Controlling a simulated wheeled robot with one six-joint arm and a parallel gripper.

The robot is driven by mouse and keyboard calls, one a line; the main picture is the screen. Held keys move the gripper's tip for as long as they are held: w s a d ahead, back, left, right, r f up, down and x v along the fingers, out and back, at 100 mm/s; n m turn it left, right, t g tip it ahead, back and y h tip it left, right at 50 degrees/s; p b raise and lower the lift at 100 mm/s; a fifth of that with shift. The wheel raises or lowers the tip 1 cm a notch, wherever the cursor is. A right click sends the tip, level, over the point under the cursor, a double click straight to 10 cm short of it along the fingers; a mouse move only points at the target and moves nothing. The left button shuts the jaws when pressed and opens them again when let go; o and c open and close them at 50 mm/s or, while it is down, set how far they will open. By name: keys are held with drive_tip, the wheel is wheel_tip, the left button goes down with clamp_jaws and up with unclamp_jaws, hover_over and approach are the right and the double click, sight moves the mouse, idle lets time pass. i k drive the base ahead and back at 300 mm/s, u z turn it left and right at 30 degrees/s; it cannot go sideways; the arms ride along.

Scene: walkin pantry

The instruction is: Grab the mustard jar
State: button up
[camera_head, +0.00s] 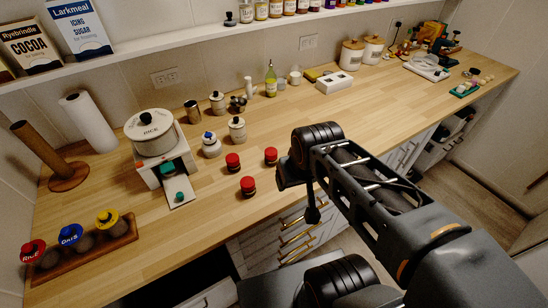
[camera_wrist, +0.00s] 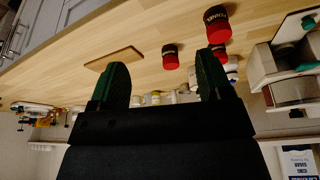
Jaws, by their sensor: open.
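Three small dark jars with red lids stand on the wooden counter in the head view: a left-rear jar (camera_head: 233,162), a front jar (camera_head: 248,186) and a right jar (camera_head: 271,155). Their labels are not readable, so I cannot tell which is the mustard jar. In the wrist view, which is upside down, one red-lidded jar (camera_wrist: 218,24) is near the right finger and another (camera_wrist: 170,57) appears between the fingers, farther off. My gripper (camera_wrist: 165,78) is open and empty. In the head view my arm reaches over the counter's front edge, right of the jars; its fingers are not clear.
A paper towel roll (camera_head: 88,122) and a rack of lidded jars (camera_head: 82,252) are farther left. Canisters and an oil bottle (camera_head: 270,78) line the back. Bare counter lies around the red-lidded jars.

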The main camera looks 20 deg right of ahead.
sight(271, 153)
drive_tip(key=k, duration=0.5)
drive_tip(key=u, duration=3.75)
drive_tip(key=k, duration=1.15)
drive_tip(key=z, duration=0.85)
